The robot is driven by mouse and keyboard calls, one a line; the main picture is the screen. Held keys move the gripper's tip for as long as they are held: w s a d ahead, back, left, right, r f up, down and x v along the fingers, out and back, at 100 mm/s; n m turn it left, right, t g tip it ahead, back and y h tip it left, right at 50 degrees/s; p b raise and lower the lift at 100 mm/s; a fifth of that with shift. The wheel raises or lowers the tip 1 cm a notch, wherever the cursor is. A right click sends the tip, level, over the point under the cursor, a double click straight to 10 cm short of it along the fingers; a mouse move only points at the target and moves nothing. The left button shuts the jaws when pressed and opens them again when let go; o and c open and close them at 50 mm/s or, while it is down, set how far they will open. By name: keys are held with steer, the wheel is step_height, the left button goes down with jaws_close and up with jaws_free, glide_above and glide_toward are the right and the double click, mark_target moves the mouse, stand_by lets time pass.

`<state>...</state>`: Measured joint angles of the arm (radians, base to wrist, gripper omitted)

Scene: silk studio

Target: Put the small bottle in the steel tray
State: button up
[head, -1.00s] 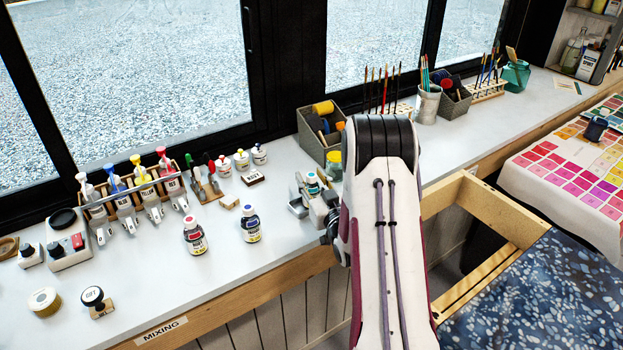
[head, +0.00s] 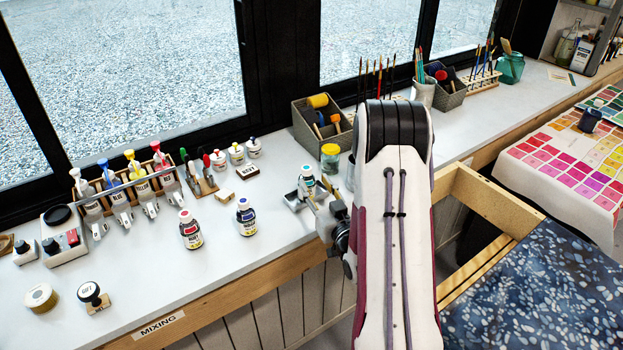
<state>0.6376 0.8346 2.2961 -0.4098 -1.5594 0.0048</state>
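The small bottle (head: 306,176), with a teal-and-white top, stands upright at the steel tray (head: 292,202) and appears to be inside it. Only the tray's left part shows; the rest is hidden by the bottle and my gripper. My gripper (head: 317,200) is just right of and in front of the bottle, low over the counter's front part. Its fingers look parted, with the bottle standing free beyond them. My arm hides the counter to the right.
A red-labelled bottle (head: 190,231) and a blue-labelled bottle (head: 246,218) stand left of the tray. A yellow-lidded jar (head: 330,158) and a grey bin (head: 318,126) are behind it. The counter between the blue-labelled bottle and the tray is clear.

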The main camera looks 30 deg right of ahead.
steer(key=shift+v, duration=2.45)
steer(key=a+r+n+g+y, duration=0.1)
steer(key=a+r+n+g, duration=0.1)
steer(key=a+r+g, duration=0.65)
steer(key=s+a+r+g+y, duration=0.1)
steer(key=s+a+r, duration=0.1)
steer(key=s+a, duration=0.4)
steer(key=s+a+r+g+y, duration=0.1)
steer(key=s+a, duration=0.5)
steer(key=s, duration=0.6)
steer(key=s+a+r+g+y, duration=0.1)
steer(key=s+a+r, duration=0.3)
steer(key=s, duration=0.5)
steer(key=shift+s+a+n, duration=0.3)
steer(key=shift+s+a, duration=0.05)
steer(key=shift+a, duration=0.55)
